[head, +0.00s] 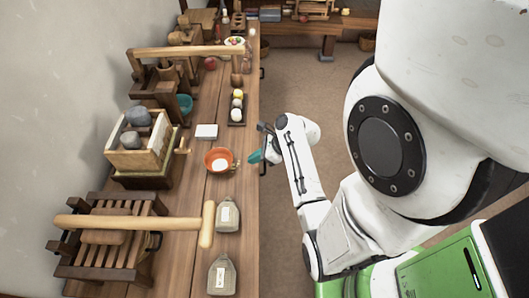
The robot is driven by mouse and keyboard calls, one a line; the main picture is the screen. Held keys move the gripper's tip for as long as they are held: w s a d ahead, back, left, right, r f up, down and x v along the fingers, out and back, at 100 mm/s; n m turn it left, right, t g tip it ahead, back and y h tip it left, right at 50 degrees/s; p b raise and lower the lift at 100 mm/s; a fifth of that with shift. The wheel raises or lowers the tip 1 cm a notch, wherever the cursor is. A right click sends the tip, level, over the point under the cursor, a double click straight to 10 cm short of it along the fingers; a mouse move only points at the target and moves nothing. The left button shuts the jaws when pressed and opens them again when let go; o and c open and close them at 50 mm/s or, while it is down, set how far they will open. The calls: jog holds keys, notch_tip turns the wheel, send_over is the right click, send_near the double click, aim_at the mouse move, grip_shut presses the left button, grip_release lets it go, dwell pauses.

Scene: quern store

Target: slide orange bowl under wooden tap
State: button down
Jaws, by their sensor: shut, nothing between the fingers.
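The orange bowl (209,158) stands upright on the wooden table, with something white inside it. The wooden tap (183,147) sticks out from the right side of a wooden box (129,159) that holds grey stones. The bowl is to the right of the tap and a little nearer, not under it. My gripper (254,156), with teal fingertips, is at the table's right edge, just right of the bowl. It is shut and empty, with a small gap to the bowl in the picture.
A white block (206,131) lies behind the bowl. A dark tray (237,117) with round items stands behind. The table strip between bowl and tap looks clear.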

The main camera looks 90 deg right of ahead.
jog(key=shift+w+d+f, duration=0.1)
jog(key=shift+w+f, duration=0.05)
jog(key=shift+w, duration=0.7)
jog(key=shift+w+a+f, duration=0.1)
jog(key=shift+w+f, duration=0.1)
jog(key=shift+w, duration=0.65)
jog(key=shift+w+d+f, duration=0.1)
jog(key=shift+w+f, duration=0.05)
jog(key=shift+w, duration=0.7)
jog(key=shift+p, duration=0.35)
jog(key=shift+w+r+p, duration=0.15)
jog(key=shift+w+p, duration=0.15)
jog(key=shift+w, duration=0.05)
jog(key=p, duration=0.3)
send_near(208, 161)
jog(key=x, duration=0.4)
jog(key=shift+f, duration=0.2)
jog(key=shift+w+f, duration=0.1)
jog(key=shift+w, duration=0.2)
